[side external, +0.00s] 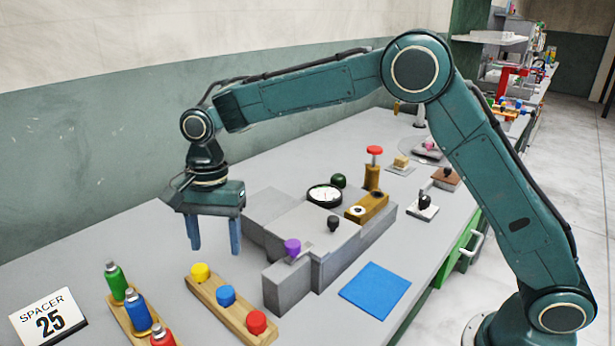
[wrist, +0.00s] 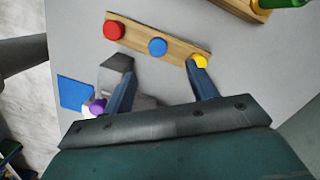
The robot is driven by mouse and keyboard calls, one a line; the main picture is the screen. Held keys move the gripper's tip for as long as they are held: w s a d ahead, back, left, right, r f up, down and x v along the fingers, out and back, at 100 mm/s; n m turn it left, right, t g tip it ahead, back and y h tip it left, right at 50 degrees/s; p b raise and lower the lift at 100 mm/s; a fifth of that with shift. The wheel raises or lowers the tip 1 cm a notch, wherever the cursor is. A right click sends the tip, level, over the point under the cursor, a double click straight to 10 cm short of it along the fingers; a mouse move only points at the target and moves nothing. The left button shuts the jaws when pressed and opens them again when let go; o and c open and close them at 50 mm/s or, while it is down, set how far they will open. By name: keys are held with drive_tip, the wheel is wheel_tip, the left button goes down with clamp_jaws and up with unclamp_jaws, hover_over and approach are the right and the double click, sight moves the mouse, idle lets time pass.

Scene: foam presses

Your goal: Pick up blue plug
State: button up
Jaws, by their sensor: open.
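The blue plug (side external: 226,295) sits in the middle of a wooden strip (side external: 242,323), between a yellow plug (side external: 200,272) and a red plug (side external: 256,322). In the wrist view the blue plug (wrist: 157,47) shows on the same strip, with the red plug (wrist: 114,30) to its left and the yellow plug (wrist: 199,62) to its right. My gripper (side external: 213,250) is open and empty, pointing down above the table behind the strip. In the wrist view its fingers (wrist: 160,75) are spread, and the blue plug appears beyond their tips. The right fingertip partly overlaps the yellow plug.
A grey press block (side external: 288,285) with a purple knob (side external: 292,248) stands right of the strip. A flat blue square (side external: 375,290) lies at right.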

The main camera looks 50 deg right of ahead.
hover_over(225, 291)
drive_tip(key=shift+w+d+f, duration=0.1)
drive_tip(key=shift+w+f, duration=0.1)
drive_tip(key=shift+f, duration=1.35)
drive_tip(key=shift+w+f, duration=0.15)
drive_tip(key=shift+f, duration=1.35)
drive_tip(key=shift+f, duration=0.1)
drive_tip(key=shift+s+f, duration=0.15)
drive_tip(key=shift+f, duration=1.1)
drive_tip(key=shift+s+f, duration=0.15)
drive_tip(key=shift+f, duration=1.1)
drive_tip(key=c, duration=1.1)
drive_tip(key=shift+r, duration=0.2)
wheel_tip(225, 291, up, 20)
drive_tip(key=shift+f, duration=0.2)
